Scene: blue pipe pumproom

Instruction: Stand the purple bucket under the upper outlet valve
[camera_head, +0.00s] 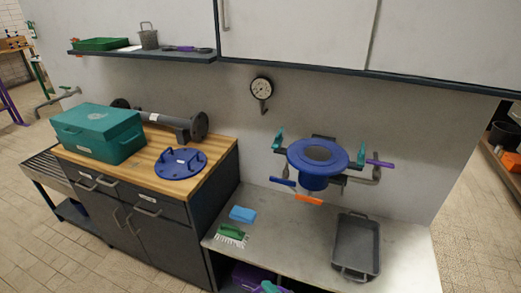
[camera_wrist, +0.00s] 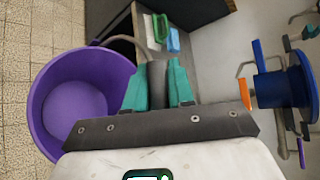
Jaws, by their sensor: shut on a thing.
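The purple bucket (camera_wrist: 80,100) hangs at the left in the wrist view, its mouth facing the camera and its inside empty. In the head view only a bit of the bucket (camera_head: 246,274) shows at the bottom edge. My gripper (camera_wrist: 158,80), with teal fingers, is shut on the bucket's dark handle grip; its teal part (camera_head: 268,287) also shows in the head view. The blue pipe fitting (camera_head: 318,160) stands above the low bench, with teal, purple, orange and blue valve handles around it. Which is the upper outlet valve I cannot tell.
The grey bench (camera_head: 290,230) holds a grey tray (camera_head: 357,245), a blue sponge (camera_head: 243,214) and a green brush (camera_head: 231,233). A wood-topped cabinet (camera_head: 222,148) with a teal box (camera_head: 98,132) and blue flange (camera_head: 181,163) stands left. Tiled floor lies open in front.

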